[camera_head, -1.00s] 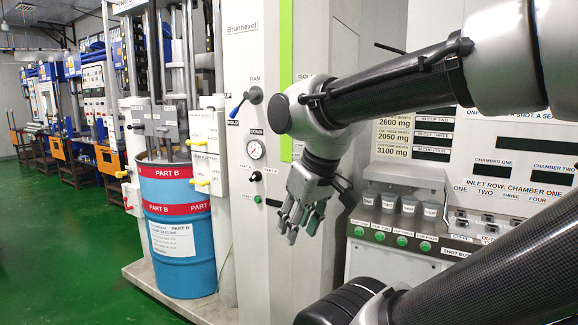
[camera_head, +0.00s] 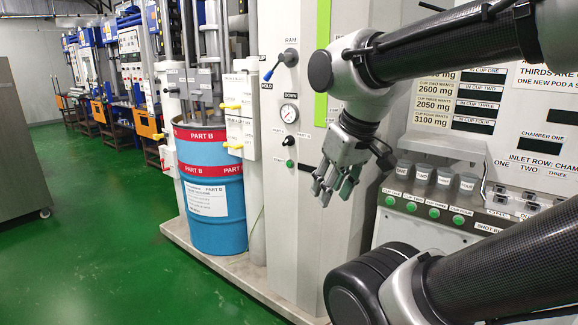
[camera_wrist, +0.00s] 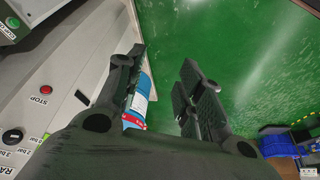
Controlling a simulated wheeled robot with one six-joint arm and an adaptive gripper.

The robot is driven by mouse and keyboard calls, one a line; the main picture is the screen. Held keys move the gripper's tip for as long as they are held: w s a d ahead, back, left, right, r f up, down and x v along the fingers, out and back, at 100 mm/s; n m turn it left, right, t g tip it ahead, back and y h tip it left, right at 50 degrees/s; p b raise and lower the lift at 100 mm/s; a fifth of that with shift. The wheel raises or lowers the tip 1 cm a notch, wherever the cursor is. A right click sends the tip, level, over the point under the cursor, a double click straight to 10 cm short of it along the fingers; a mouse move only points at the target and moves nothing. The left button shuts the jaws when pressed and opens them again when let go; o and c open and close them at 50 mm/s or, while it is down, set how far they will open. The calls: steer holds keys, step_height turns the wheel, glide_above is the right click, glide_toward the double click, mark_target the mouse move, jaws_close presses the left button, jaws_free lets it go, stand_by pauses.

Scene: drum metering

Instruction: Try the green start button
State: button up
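A small green button (camera_head: 290,164) sits on the white column panel to the left of my gripper, below the gauge; its label is too small to read. Several more green buttons (camera_head: 434,213) line the shelf front under the cups, to the right of my gripper. A green button (camera_wrist: 13,22) also shows at the top left of the wrist view, and a red button (camera_wrist: 47,90) labelled STOP is below it. My gripper (camera_head: 331,195) hangs pointing down, apart from the buttons. In the wrist view its fingers (camera_wrist: 162,65) are spread with nothing between them.
A blue PART B drum (camera_head: 208,235) stands left of the column on a raised plinth (camera_head: 245,272). A grey cabinet (camera_head: 20,140) is at the far left. Several cups (camera_head: 445,178) stand above the shelf buttons. Green floor (camera_head: 110,260) is clear at the left.

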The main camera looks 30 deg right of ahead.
jaws_close()
stand_by(1.1)
